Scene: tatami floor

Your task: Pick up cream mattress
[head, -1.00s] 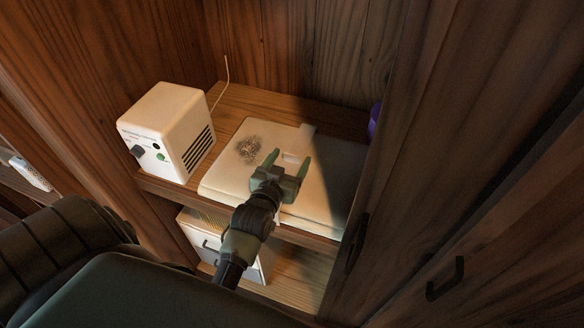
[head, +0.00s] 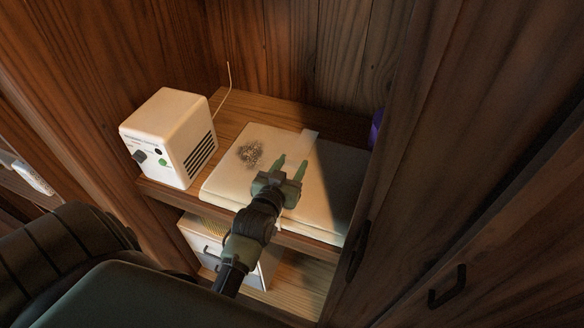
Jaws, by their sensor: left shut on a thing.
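The cream mattress (head: 229,174) lies folded flat on a wooden cupboard shelf, with a dark speckled stain on its top left part. My left gripper (head: 291,166) reaches in from the front over the mattress. Its two green fingers are shut on the mattress, with a narrow gap between them. The gripper covers part of the mattress top, and the cupboard's right side hides its right end. My right gripper is not in view.
A white box-shaped device (head: 165,139) with a knob and side vents stands on the shelf (head: 238,103) left of the mattress. A purple thing (head: 376,128) shows at the right. A white drawer unit (head: 207,248) is below. Dark wooden panels flank the opening.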

